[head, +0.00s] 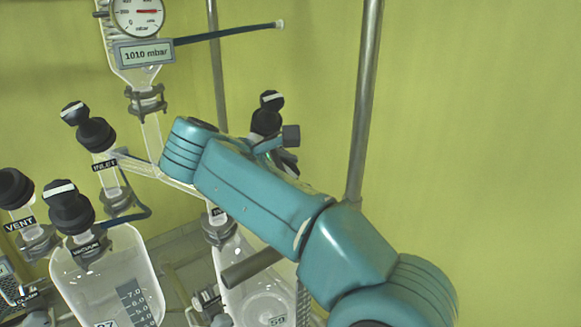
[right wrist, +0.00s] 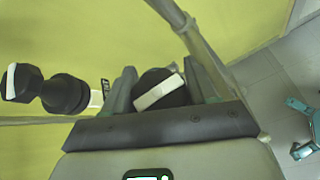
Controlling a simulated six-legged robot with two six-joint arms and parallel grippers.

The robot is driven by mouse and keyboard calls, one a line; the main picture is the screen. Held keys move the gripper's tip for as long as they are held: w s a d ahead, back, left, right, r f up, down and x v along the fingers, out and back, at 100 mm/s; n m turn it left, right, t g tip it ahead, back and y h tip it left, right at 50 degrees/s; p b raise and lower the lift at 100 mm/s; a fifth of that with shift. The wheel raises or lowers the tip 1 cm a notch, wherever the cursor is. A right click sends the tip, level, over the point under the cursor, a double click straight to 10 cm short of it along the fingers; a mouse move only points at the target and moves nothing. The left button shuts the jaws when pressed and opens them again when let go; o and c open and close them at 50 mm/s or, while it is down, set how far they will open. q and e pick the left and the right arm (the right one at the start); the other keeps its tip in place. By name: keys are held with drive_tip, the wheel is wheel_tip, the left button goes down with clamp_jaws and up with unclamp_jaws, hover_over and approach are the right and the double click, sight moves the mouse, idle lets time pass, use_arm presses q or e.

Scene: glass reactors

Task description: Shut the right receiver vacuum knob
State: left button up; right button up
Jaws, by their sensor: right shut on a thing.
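The right receiver vacuum knob is a black round knob with a white bar across its top. In the right wrist view the knob (right wrist: 176,97) sits between the two dark fingers of my right gripper (right wrist: 163,88), which is shut on it. The white bar lies slanted there. My left gripper is not in view.
Other black knobs stand at left: the inlet knob (head: 94,133), the vent knob (head: 14,187) and another knob (head: 68,207) above a graduated receiver (head: 118,265). A gauge (head: 138,14) reads 1010 mbar. A metal post (head: 364,100) rises close right of my gripper.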

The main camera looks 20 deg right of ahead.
drive_tip(key=shift+f+m+g, duration=0.15)
drive_tip(key=shift+m+g, duration=0.35)
drive_tip(key=shift+s, duration=0.1)
drive_tip(key=o, duration=1)
drive_tip(key=shift+c, duration=0.2)
drive_tip(key=shift+r, duration=0.2)
